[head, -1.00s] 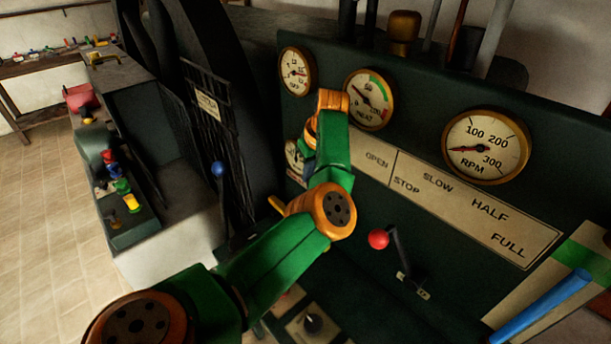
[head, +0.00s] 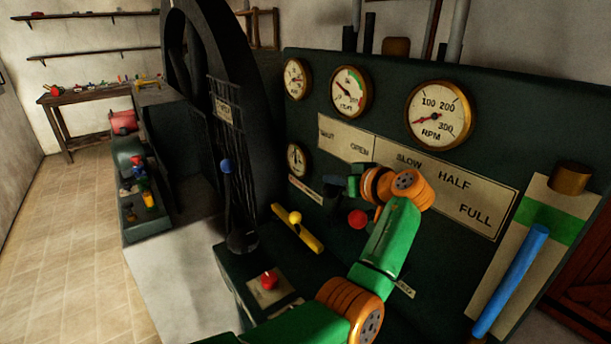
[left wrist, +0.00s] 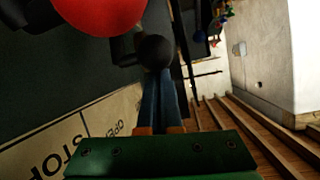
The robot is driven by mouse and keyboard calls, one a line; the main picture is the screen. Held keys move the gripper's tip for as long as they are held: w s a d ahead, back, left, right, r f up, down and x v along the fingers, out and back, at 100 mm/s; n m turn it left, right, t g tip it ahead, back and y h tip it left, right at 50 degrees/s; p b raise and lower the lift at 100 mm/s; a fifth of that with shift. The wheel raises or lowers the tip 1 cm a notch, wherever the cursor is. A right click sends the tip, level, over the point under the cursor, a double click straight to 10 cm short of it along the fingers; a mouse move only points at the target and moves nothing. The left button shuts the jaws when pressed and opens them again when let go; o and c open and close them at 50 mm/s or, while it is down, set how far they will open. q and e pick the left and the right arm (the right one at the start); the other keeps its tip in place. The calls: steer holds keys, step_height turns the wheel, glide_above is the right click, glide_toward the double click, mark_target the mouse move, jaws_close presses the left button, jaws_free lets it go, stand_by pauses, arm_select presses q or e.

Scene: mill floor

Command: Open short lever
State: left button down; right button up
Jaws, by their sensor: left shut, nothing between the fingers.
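My left gripper (head: 351,186) is in front of the dark green panel, below the SHUT/OPEN plate (head: 346,139). Its blue fingers also show in the left wrist view (left wrist: 161,98), closed together and empty. A dark round knob (left wrist: 155,52) on a short dark stem is right at the fingertips in that view; I cannot tell whether they touch. In the head view this spot is small and partly covered by my wrist. A red ball knob (head: 357,219) is just below my wrist, and looms large in the left wrist view (left wrist: 100,12). My right gripper is out of view.
A yellow lever with a yellow ball (head: 296,218) and a blue-topped lever (head: 226,167) stand to the left. A red knob (head: 268,281) is on the low console. A blue bar (head: 511,280) is at the right. Floor (head: 75,240) is clear at the left.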

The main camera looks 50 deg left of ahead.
arm_select(q)
steer(key=shift+d+f, duration=0.45)
steer(key=shift+d, duration=0.1)
steer(key=shift+a+f, duration=0.1)
steer(key=shift+f, duration=0.1)
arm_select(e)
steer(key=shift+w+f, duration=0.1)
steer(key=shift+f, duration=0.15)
arm_select(q)
steer(key=shift+d+r, duration=0.1)
steer(key=shift+d, duration=0.2)
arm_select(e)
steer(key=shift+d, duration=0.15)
arm_select(q)
steer(key=shift+a, duration=0.1)
